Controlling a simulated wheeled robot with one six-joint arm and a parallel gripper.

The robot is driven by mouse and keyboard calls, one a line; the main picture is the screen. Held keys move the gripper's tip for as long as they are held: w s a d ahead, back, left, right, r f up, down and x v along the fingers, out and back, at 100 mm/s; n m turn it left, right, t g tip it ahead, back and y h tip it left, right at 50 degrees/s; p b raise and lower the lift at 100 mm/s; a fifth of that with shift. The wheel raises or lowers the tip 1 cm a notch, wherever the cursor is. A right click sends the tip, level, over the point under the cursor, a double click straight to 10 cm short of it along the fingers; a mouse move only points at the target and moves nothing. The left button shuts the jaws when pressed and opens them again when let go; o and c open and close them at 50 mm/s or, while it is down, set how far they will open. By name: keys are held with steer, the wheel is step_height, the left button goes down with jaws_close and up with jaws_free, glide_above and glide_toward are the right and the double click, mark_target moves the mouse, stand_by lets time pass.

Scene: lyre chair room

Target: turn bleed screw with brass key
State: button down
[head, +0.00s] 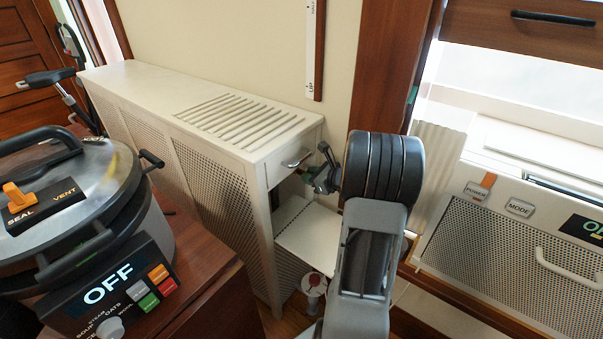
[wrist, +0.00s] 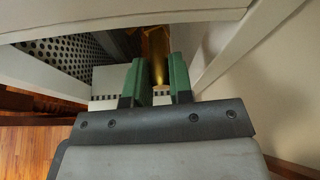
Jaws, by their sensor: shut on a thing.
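The brass key (wrist: 155,52) shows in the wrist view as a gold-brown piece between and beyond my green finger pads. My gripper (wrist: 158,75) is shut on it, with the pads on either side. In the head view my gripper (head: 323,178) is at the open right end of the cream radiator cover (head: 215,115), just below its top corner. The key cannot be made out there. The bleed screw is hidden in both views, so I cannot tell whether the key is on it.
A silver handle (head: 297,158) sticks out from the cover's end close above my gripper. A cream panel (head: 310,235) lies below it. A pressure cooker (head: 75,190) stands on a wooden cabinet (head: 205,262) at left. A perforated white unit (head: 520,255) is at right.

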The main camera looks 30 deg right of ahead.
steer(key=shift+d+r+m+y+p, duration=0.15)
steer(key=shift+m+y+p, duration=0.7)
steer(key=shift+p, duration=1.8)
steer(key=shift+m+g+p, duration=0.3)
steer(key=shift+m+p, duration=0.35)
steer(key=shift+p, duration=0.25)
steer(key=shift+y+p, duration=0.25)
steer(key=shift+p, duration=0.3)
steer(key=shift+m+p, duration=0.3)
steer(key=shift+m, duration=0.1)
steer(key=shift+m+y+p, duration=0.4)
steer(key=shift+p, duration=0.35)
steer(key=shift+s+a+r+m+y+p, duration=0.15)
steer(key=shift+s+a+m+y+p, duration=0.2)
steer(key=shift+m+p, duration=0.45)
steer(key=shift+w, duration=0.1)
